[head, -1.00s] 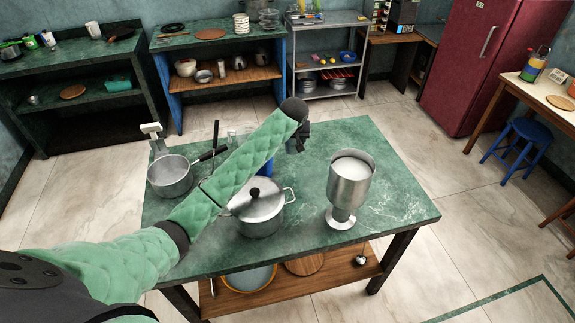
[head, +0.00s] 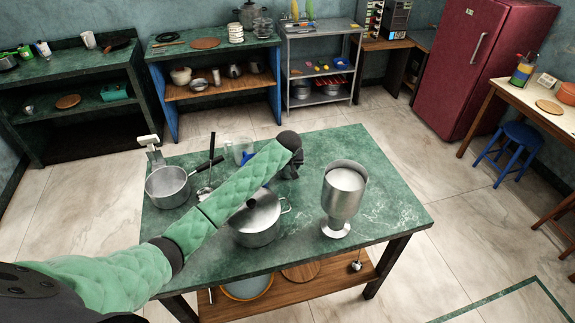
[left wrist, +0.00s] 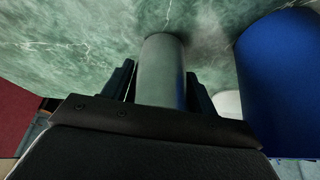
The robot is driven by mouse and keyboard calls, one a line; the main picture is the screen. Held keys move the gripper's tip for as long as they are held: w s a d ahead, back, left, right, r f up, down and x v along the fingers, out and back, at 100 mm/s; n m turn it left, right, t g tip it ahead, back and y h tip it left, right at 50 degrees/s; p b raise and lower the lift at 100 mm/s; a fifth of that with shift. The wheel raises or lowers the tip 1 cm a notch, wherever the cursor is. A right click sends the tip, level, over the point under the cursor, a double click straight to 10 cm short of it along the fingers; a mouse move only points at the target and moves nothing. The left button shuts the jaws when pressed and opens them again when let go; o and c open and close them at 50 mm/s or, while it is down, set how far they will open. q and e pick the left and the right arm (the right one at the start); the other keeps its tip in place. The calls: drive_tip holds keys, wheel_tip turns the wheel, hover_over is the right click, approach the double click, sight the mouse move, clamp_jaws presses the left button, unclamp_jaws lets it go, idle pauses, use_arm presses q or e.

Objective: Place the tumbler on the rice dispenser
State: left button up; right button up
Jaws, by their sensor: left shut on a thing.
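The grey cylindrical tumbler (left wrist: 163,75) is between the two fingers of my left gripper (left wrist: 160,88) in the left wrist view. The gripper is shut on it. In the head view my left gripper (head: 290,168) is over the table, left of the steel vessel; the tumbler is hardly visible there. I cannot tell whether its end touches the table. The rice dispenser appears to be the tall steel vessel (head: 338,212) with a wide upper cup, white inside, standing upright at the table's right part. The gripper is apart from it. My right gripper is out of view.
A steel pot (head: 255,228) stands under my left forearm. A saucepan (head: 168,185) and a clear jug (head: 240,150) are to the left. A blue cylinder (left wrist: 283,80) is close beside the tumbler. The green table's (head: 395,205) right end is clear.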

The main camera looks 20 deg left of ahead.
use_arm(q)
drive_tip(key=shift+f, duration=0.1)
drive_tip(key=o, duration=1)
